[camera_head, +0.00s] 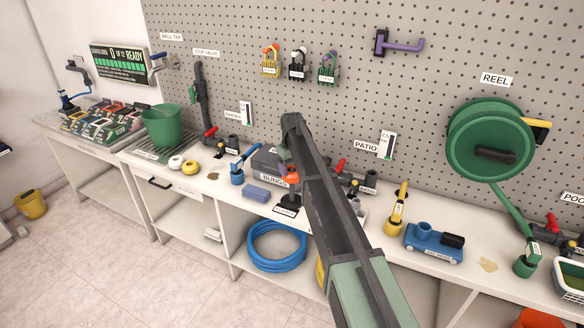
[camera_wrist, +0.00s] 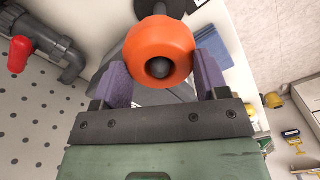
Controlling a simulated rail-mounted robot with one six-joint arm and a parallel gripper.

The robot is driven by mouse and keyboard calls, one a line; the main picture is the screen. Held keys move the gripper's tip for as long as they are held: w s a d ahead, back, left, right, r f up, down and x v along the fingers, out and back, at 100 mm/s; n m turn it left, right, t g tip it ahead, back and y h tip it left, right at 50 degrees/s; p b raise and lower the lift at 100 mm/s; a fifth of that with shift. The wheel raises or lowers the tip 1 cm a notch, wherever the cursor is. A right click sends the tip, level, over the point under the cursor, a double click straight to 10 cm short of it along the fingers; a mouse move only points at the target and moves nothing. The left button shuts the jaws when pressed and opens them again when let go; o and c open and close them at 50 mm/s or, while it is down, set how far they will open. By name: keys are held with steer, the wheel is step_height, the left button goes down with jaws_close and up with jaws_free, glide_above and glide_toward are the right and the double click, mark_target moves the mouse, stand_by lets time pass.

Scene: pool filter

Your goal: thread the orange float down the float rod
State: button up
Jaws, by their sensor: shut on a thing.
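The orange float (camera_wrist: 165,45) is a thick ring held between the two purple fingers of my gripper (camera_wrist: 163,68) in the wrist view. A dark rounded tip of the float rod (camera_wrist: 158,68) shows inside the float's hole. The rod's black base is partly in view beyond the float. In the head view the orange float (camera_head: 291,177) is above the black labelled base of the float rod (camera_head: 287,208). My arm hides part of this area, and how far the rod passes through the float cannot be told.
A grey bungs box (camera_head: 268,163) stands behind the float, and a blue sponge (camera_head: 257,194) lies to its left. Pipework with a red-handled valve (camera_wrist: 18,55) is close on the left in the wrist view. A blue pump (camera_head: 434,243) stands further right on the bench.

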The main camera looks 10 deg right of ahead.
steer(key=shift+f+b, duration=2.15)
steer(key=shift+f, duration=0.05)
steer(key=shift+r+p, duration=0.55)
steer(key=shift+p, duration=0.05)
steer(key=shift+f+b, duration=0.7)
stand_by(0.4)
steer(key=shift+r, duration=0.2)
steer(key=shift+r+p, duration=0.55)
steer(key=shift+p, duration=0.2)
steer(key=shift+f+b, duration=0.75)
steer(key=shift+r, duration=0.2)
